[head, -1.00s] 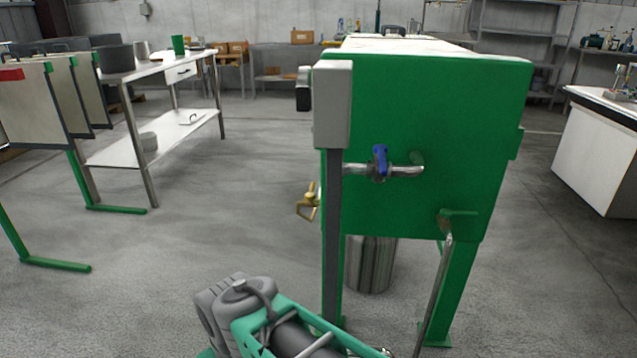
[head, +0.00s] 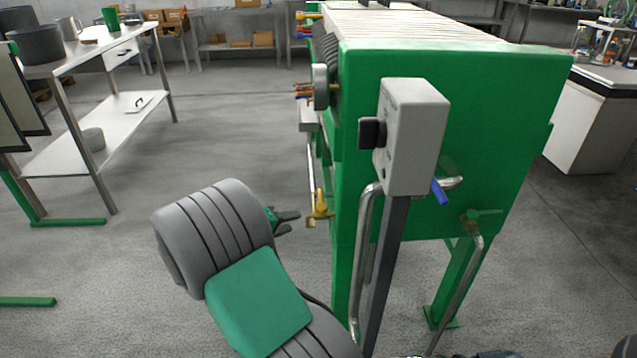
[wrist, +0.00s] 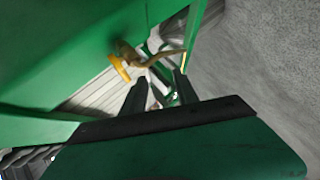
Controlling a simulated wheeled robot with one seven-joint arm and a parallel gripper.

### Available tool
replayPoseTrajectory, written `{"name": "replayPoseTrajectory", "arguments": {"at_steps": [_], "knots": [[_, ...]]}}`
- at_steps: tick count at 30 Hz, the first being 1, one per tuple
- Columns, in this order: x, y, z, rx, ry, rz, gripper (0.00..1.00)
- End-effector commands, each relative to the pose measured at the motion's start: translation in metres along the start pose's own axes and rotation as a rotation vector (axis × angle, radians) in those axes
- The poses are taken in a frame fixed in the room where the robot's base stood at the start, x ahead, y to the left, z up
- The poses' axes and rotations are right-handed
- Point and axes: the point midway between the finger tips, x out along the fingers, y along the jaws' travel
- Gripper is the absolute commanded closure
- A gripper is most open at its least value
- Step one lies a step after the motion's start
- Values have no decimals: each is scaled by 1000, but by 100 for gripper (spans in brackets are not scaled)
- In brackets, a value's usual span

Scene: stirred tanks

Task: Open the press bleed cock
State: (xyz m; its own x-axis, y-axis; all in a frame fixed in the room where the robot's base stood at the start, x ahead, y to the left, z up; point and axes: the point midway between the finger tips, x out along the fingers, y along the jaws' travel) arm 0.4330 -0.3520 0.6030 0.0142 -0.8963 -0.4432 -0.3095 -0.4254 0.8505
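The press (head: 480,95) is a large green frame on legs. A small brass cock with a yellow handle (head: 319,203) sticks out at its left side, low down; I take it to be the bleed cock. My gripper (head: 291,219) is just left of the cock, pointing at it, with a small gap between them. In the wrist view, the cock's yellow handle (wrist: 120,68) and brass body lie ahead and left of my gripper (wrist: 158,77). Its two dark fingers are apart, with nothing seen held between them.
A grey box on a post (head: 413,135) stands in front of the press, with bent pipes beside it. A blue-handled valve (head: 440,191) is partly hidden behind the box. A white table (head: 100,125) stands at left. The floor between is clear.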

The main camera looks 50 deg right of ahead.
Motion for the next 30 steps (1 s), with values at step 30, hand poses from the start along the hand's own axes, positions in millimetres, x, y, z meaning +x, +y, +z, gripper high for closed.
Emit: {"name": "replayPoseTrajectory", "arguments": {"at_steps": [30], "knots": [[99,79,-6,-161,8,328,67]]}}
